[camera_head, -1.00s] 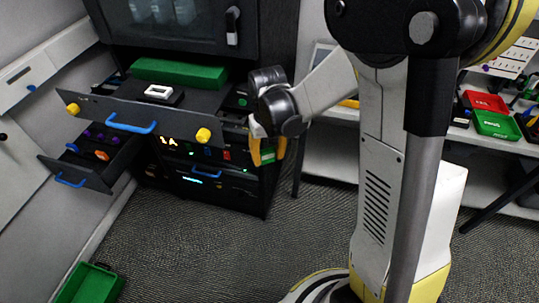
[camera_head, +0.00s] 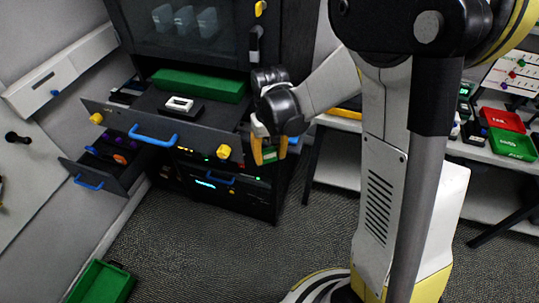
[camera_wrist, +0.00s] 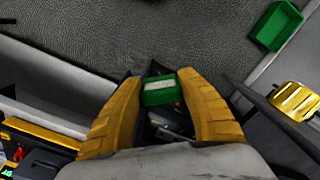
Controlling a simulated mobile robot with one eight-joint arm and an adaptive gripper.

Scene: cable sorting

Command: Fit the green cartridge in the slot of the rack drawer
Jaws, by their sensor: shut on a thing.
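My gripper (camera_head: 269,151), with yellow fingers, is shut on the green cartridge (camera_wrist: 158,90), which has a pale label. In the head view the cartridge is a small green patch between the fingers. The gripper hangs just right of the open rack drawer (camera_head: 130,124), apart from it, near its right front corner. The drawer has a grey front, a blue handle and two yellow knobs. A long green block (camera_head: 198,85) and a black block with a white top (camera_head: 180,104) sit on it. I cannot make out the slot.
A lower drawer (camera_head: 88,176) stands open at the left. A green bin (camera_head: 104,283) is on the floor at lower left. Red (camera_head: 503,120) and green (camera_head: 512,144) trays stand on the right shelf. The floor before the rack is clear.

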